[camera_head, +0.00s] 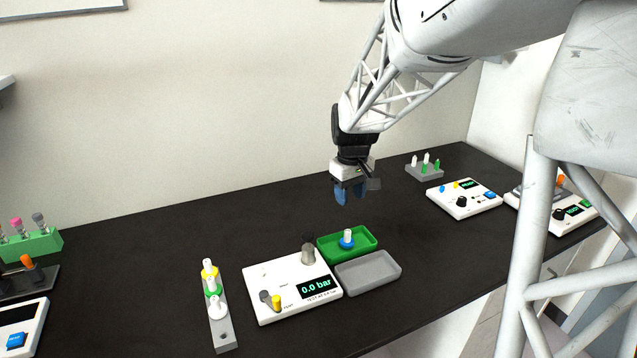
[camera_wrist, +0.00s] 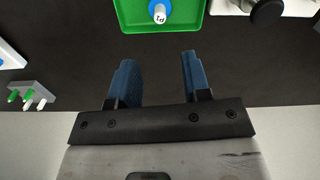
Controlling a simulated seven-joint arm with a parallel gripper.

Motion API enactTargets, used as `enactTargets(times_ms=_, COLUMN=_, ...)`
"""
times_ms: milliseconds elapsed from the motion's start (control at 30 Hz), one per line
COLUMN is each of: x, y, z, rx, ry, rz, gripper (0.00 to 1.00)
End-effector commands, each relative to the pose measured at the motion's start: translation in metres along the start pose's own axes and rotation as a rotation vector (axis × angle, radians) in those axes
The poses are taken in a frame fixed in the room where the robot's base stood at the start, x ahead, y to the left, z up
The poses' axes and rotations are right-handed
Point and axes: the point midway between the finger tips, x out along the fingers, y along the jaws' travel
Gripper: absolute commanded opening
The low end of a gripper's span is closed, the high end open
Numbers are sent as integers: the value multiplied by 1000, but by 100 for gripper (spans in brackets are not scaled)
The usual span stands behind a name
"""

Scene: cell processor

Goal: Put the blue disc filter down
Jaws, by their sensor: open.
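The blue disc filter (camera_head: 346,240) stands upright in the green tray (camera_head: 370,250), with its white stem up. In the wrist view, the filter (camera_wrist: 160,10) shows at the top edge, inside the green tray (camera_wrist: 135,24), with a mark on its white end. My gripper (camera_head: 349,192) is open and empty, above and behind the tray. Its two blue fingers (camera_wrist: 158,75) are apart in the wrist view, with only dark bench between them. The filter is clear of both fingers.
A grey tray (camera_head: 368,272) sits in front of the green one. A white pressure device (camera_head: 291,286) reading 0.0 bar is to the left, beside a grey rack (camera_head: 222,330) of filters. More devices (camera_head: 464,199) stand at right. The bench behind the trays is clear.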

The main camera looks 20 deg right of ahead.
Motion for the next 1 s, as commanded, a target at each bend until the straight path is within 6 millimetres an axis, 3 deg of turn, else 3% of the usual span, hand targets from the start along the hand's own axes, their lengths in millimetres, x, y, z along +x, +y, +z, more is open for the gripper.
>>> enactTargets(times_ms=267, x=-1, y=-1, z=1, rx=0, ry=1, rz=0, gripper=44)
enactTargets(times_ms=467, x=-9, y=-16, z=10, rx=6, ry=12, rz=6, gripper=44)
enactTargets(times_ms=667, x=-28, y=-53, z=35, rx=24, ry=41, rz=19, gripper=44)
enactTargets(times_ms=1000, x=-55, y=-130, z=107, rx=73, ry=114, rz=35, gripper=44)
